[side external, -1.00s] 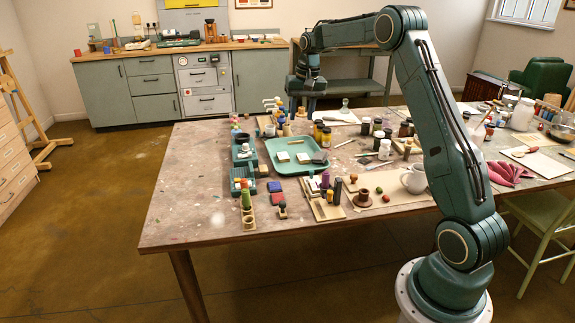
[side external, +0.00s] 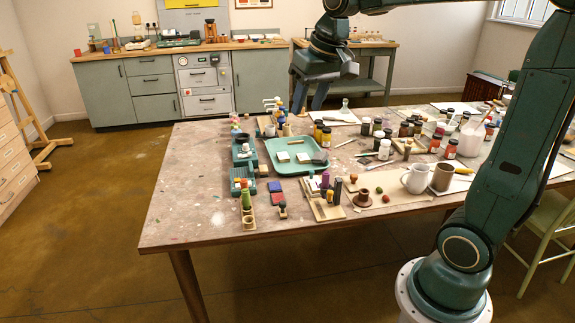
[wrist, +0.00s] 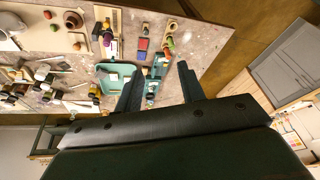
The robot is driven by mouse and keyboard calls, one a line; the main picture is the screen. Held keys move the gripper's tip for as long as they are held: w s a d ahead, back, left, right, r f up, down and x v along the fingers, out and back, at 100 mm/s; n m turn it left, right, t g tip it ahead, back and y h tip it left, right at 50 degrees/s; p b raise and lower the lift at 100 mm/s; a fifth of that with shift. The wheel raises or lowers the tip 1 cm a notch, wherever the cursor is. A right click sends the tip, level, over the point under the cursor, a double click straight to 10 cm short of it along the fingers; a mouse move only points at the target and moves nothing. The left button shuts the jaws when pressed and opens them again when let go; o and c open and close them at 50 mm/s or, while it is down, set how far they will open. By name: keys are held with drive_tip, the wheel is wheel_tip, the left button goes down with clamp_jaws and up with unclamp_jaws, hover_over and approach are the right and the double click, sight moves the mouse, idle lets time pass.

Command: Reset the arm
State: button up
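My gripper (side external: 309,98) points down in the side view, in front of the back bench and near the far edge of the work table as seen there. Its two fingers are spread apart with nothing between them. The wrist view shows the same open fingers (wrist: 158,85), with the table below and beyond them. My upper arm rises from the base at the lower right, and my elbow is out of the top of the side view.
The paint-stained table (side external: 190,190) holds a green tray (side external: 272,150), several jars (side external: 385,150), a white mug (side external: 415,180) and a brown mug (side external: 442,177). Grey cabinets (side external: 108,90) line the back wall. The table's left front is mostly bare.

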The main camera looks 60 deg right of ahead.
drive_tip(key=s+a+f+n+t, duration=0.1)
drive_tip(key=s+a, duration=0.3)
drive_tip(key=s, duration=0.4)
drive_tip(key=s+a+f+n+t, duration=0.1)
drive_tip(key=s+a+f+n, duration=0.2)
drive_tip(key=s, duration=0.6)
drive_tip(key=shift+s+a+f+y, duration=0.15)
drive_tip(key=shift+a+f+y, duration=0.2)
drive_tip(key=shift+a, duration=0.25)
idle(0.4)
